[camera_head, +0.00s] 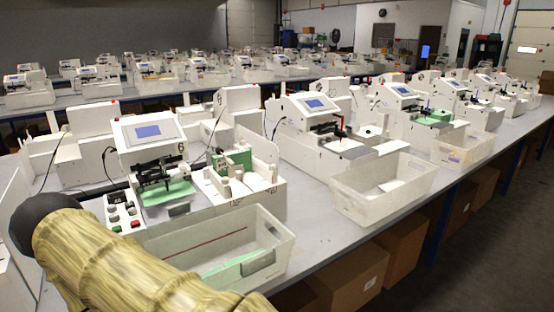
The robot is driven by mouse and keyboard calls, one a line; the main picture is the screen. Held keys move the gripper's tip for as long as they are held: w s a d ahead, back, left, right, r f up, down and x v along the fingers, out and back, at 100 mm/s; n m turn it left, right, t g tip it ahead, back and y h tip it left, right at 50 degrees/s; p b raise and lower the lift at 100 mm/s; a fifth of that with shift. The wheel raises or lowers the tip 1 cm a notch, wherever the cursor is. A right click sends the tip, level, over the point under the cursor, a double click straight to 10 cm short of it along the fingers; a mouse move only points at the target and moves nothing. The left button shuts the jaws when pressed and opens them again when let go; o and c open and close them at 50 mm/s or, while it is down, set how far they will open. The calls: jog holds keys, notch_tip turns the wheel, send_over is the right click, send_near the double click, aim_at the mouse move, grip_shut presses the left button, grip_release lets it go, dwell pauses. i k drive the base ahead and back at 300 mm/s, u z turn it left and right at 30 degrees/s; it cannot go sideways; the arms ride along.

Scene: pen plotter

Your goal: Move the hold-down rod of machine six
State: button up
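Machine six (143,148) is the nearest plotter at the left, a white unit with a blue screen and the number 6 on its right front. Under its screen is a dark pen carriage (155,172) with thin bars over a green sheet (167,192). The hold-down rod is too small to tell apart from these dark parts. My gripper is not in view. A straw-coloured, thick rounded link of my arm with a dark end fills the lower left, in front of and below the machine's control buttons.
A whitish bin (275,237) with a green sheet inside stands before machine six. Another bin (384,200) stands to its right on the grey table (322,240). More plotters line the table to the right and behind. Cardboard boxes (347,280) sit underneath.

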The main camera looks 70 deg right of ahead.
aim_at(230, 160)
jog(key=z, duration=1.05)
jog(key=i, duration=0.9)
jog(key=z, duration=2.2)
jog(key=k, duration=1.1)
